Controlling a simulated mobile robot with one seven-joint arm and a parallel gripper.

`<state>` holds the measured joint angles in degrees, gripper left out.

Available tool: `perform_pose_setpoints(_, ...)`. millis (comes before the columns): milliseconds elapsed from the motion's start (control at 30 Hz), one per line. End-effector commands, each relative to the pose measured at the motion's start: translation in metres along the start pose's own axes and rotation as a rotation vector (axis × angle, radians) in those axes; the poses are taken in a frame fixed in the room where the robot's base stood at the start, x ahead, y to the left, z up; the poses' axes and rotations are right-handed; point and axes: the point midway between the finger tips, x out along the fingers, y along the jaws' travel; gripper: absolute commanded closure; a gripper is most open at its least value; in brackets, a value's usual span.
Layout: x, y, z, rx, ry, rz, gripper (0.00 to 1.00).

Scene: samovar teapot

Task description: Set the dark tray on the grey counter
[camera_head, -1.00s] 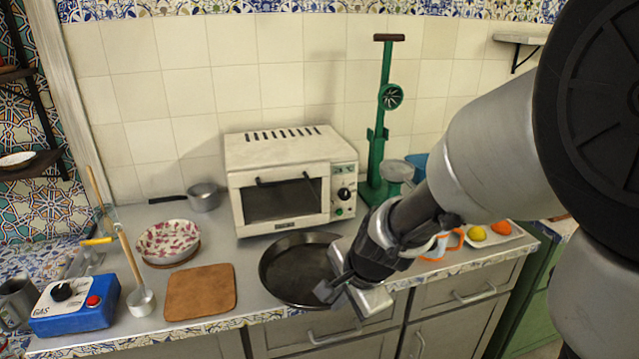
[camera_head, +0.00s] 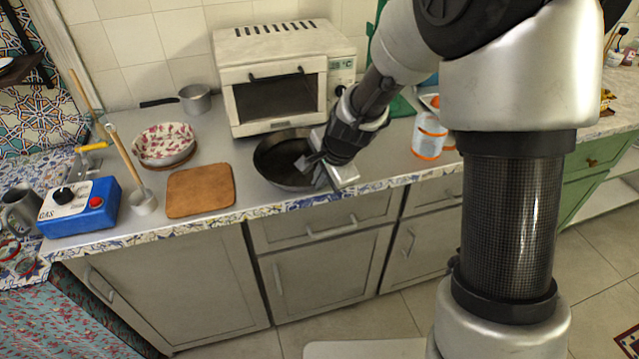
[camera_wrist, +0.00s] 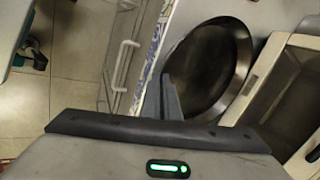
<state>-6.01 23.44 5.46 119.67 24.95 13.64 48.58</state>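The dark tray (camera_head: 276,160) is round and shallow with a raised rim. It is over the grey counter (camera_head: 218,223) near its front edge, in front of the white oven. It looks roughly level; I cannot tell whether its whole underside touches the counter. My gripper (camera_head: 312,168) is at the tray's front right rim. In the wrist view the fingers (camera_wrist: 171,97) are close together at the rim of the tray (camera_wrist: 222,60) and look shut on it. The exact contact is partly hidden.
The white oven (camera_head: 273,97) stands close behind the tray. A brown board (camera_head: 200,190) lies to its left, with a patterned bowl (camera_head: 165,143), a ladle (camera_head: 143,203) and a blue gas box (camera_head: 80,208) farther left. An orange-and-white container (camera_head: 428,137) stands to the right.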

Motion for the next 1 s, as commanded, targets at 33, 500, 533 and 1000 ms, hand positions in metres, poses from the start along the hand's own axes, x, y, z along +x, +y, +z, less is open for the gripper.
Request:
perform_pose_setpoints(33,0.006,-0.001,-0.001,0.000,0.000,-0.001,1.00)
perform_pose_setpoints(500,0.009,0.000,-0.001,-0.001,0.000,-0.001,0.81)
perform_pose_setpoints(533,0.009,0.000,-0.001,0.000,0.000,-0.001,0.79)
perform_pose_setpoints(1000,-0.012,-0.003,-0.001,-0.001,0.002,-0.004,0.79)
